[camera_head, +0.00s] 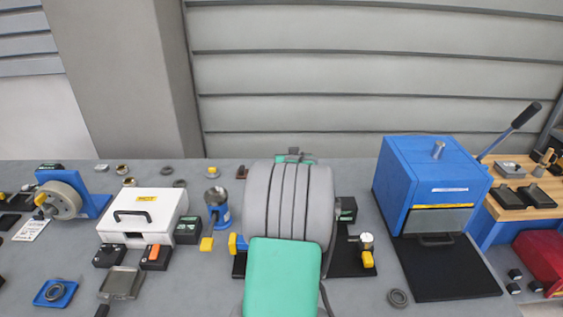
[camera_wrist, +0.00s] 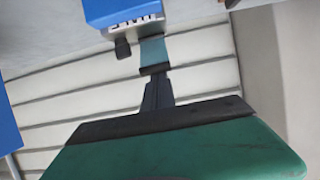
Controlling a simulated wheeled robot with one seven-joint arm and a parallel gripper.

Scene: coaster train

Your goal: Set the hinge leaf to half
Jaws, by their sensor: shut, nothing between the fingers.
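No part is plainly marked as the hinge leaf. A flat grey metal plate (camera_head: 122,282) with a dark stub lies at the lower left in the head view and may be it, but I cannot tell. The blue box (camera_head: 405,185) at the right has a grey front flap (camera_head: 440,220) with a black panel (camera_head: 445,275) in front of it. My gripper (camera_wrist: 153,50) is shut and empty in the wrist view, with its green body filling the bottom. In the head view my arm covers the middle of the bench and mostly hides my gripper.
A disc on a blue stand (camera_head: 60,200) is at the far left. A lever (camera_head: 510,130) sticks up at the right. In the wrist view a blue body (camera_wrist: 125,12) is near the fingertips.

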